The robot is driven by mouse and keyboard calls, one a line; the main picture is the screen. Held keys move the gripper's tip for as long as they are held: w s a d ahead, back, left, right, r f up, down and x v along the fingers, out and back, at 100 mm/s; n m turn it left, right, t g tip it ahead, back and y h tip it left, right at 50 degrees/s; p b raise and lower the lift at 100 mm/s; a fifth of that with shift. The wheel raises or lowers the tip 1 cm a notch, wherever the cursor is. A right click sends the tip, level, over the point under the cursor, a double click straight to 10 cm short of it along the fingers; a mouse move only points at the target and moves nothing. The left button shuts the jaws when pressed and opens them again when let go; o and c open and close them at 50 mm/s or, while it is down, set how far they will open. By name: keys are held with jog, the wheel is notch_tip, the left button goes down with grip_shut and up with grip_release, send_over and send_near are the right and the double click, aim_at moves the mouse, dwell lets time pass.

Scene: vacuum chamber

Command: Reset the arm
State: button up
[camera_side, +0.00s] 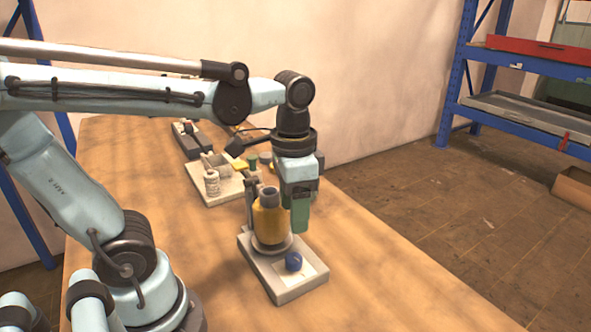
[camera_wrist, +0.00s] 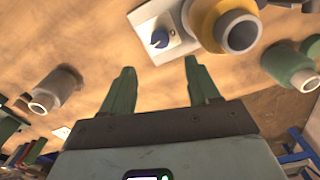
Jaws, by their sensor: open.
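My gripper (camera_side: 300,229) hangs pointing down beside the yellow cylindrical vessel (camera_side: 268,218), on its right in the side view. In the wrist view my gripper's green fingers (camera_wrist: 160,66) stand wide apart with only bare tabletop between them. The yellow vessel stands upright on a pale grey base (camera_side: 291,290) and also shows in the wrist view (camera_wrist: 204,22), with a grey round opening. A blue knob (camera_side: 293,261) sits on the front part of the base; it also shows in the wrist view (camera_wrist: 160,38), above the fingers. In the side view the fingers overlap, hiding the gap.
Behind the vessel, a pale tray (camera_side: 215,193) holds a ribbed white cylinder (camera_side: 212,183) and small parts. A dark grey tray (camera_side: 187,143) lies farther back. The wooden table (camera_side: 390,285) is clear at right. A blue shelf rack (camera_side: 455,80) stands on the floor beyond.

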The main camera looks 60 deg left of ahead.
jog(key=shift+r, duration=0.4)
jog(key=w+f+n+t, duration=0.1)
jog(key=t, duration=0.1)
jog(key=w+n+t, duration=0.1)
jog(key=t, duration=0.1)
jog(key=w+a+f+n+t, duration=0.1)
jog(key=t, duration=0.2)
jog(key=shift+f, duration=0.3)
